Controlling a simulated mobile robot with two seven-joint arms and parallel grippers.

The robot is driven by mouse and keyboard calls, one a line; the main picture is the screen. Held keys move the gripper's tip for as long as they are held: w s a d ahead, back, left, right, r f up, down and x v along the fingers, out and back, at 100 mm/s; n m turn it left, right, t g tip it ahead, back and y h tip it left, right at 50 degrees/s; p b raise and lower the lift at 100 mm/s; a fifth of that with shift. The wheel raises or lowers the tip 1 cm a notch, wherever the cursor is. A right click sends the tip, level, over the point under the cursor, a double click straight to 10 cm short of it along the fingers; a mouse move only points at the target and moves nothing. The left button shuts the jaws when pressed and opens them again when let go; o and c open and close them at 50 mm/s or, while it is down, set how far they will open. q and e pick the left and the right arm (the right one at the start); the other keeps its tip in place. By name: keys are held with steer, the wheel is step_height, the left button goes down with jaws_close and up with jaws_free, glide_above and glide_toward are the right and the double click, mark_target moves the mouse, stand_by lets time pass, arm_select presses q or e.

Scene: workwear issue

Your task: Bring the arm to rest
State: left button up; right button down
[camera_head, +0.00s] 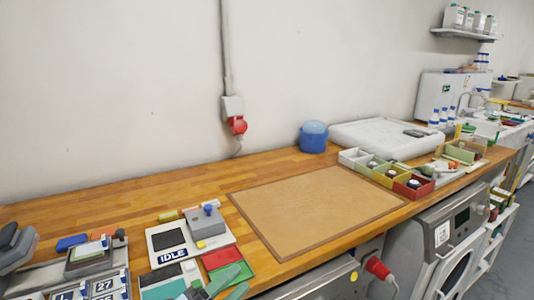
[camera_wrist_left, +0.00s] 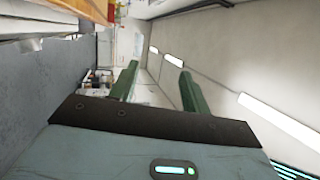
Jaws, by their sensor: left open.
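That view is turned sideways and looks along the room, with pale walls and bright light strips. Most of my left arm is out of the head view. My right gripper is in neither view.
The wooden counter (camera_head: 120,211) holds a brown mat (camera_head: 318,208), which is bare. Close to my left gripper are a board marked IDLE (camera_head: 172,238) and red and green cards (camera_head: 228,264). Farther right are small coloured bins (camera_head: 412,186), a blue tub (camera_head: 313,137) and a white slab (camera_head: 372,133).

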arm_select(q)
steer(key=s+a+f+n+g+y, duration=0.1)
steer(key=s+a+f+n+y, duration=0.6)
steer(key=f+n, duration=0.25)
steer(key=s+a+f+n+g+y, duration=0.1)
steer(key=s+a+f+n+y, duration=0.3)
steer(key=a+f+n+y, duration=0.5)
steer(key=s+f+n+g, duration=0.2)
steer(key=s+g, duration=0.2)
steer(key=s, duration=0.6)
steer(key=s+f+n+g+h, duration=0.15)
steer(key=s+g, duration=0.35)
steer(key=s, duration=0.5)
steer(key=s+f+n+g+y, duration=0.1)
steer(key=s+f+n+g, duration=0.25)
steer(key=s, duration=0.65)
steer(key=w+d+f+t+h+p, duration=0.2)
steer(key=w+f+t, duration=0.3)
steer(key=w+t, duration=0.3)
steer(key=shift+w+d+p, duration=0.2)
steer(key=shift+w+p, duration=0.3)
steer(key=shift+w, duration=0.1)
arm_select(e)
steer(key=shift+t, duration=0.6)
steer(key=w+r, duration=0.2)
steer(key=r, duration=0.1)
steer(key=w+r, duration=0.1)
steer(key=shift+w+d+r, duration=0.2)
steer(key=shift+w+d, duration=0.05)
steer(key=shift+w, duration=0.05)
